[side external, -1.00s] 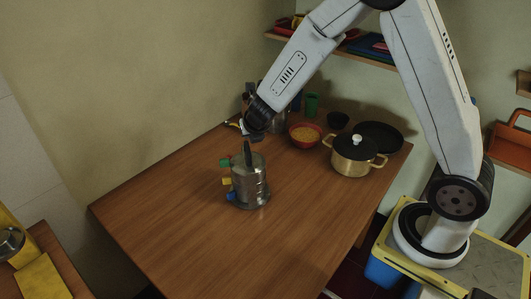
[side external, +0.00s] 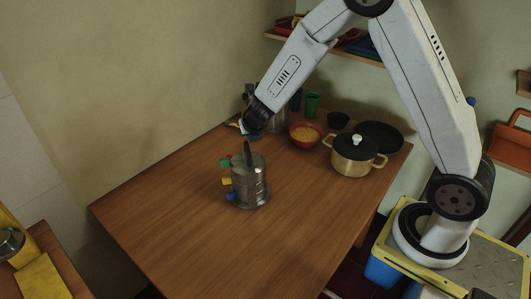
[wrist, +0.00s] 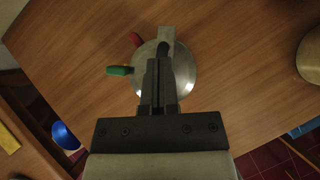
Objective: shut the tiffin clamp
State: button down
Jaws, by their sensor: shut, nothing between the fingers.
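The steel tiffin (side external: 249,188) stands upright on the wooden table, with green, yellow and blue tabs on its left side. In the wrist view its round lid (wrist: 183,78) shows beneath the fingers, with a green tab (wrist: 120,70) and a red tab (wrist: 136,39) sticking out. A pale metal strip, perhaps part of the clamp (wrist: 167,36), lies at the lid's far edge; whether it is shut I cannot tell. My gripper (side external: 247,147) points down over the lid, fingers together and empty. It also shows in the wrist view (wrist: 161,66). Whether the fingertips touch the lid is unclear.
A brass pot with a dark lid (side external: 354,147), a red bowl of yellow food (side external: 305,134), a green cup (side external: 312,103) and a black pan (side external: 382,136) stand at the table's back right. The table's front and left are clear. A shelf (side external: 370,58) is on the back wall.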

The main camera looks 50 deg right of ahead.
jog(key=shift+r, duration=0.15)
jog(key=w+d+r, duration=0.4)
jog(key=d+r, duration=0.2)
jog(key=r, duration=0.4)
jog(key=shift+r, duration=0.35)
dwell(0.9)
jog(key=shift+s, duration=0.15)
jog(key=s+a+f+m+g+y, duration=0.1)
jog(key=s+a+m, duration=0.3)
jog(key=s+m, duration=0.4)
jog(key=s+a+f+m+g+y, duration=0.1)
jog(key=s+a+f+m, duration=0.2)
jog(key=s+m, duration=0.6)
jog(key=s+a+f+m+g+y, duration=0.1)
jog(key=s+a+f+m+g, duration=0.1)
jog(key=s+a+m, duration=0.3)
jog(key=shift+s+f+m, duration=0.55)
jog(key=shift+s+m, duration=1.45)
jog(key=shift+m, duration=2.1)
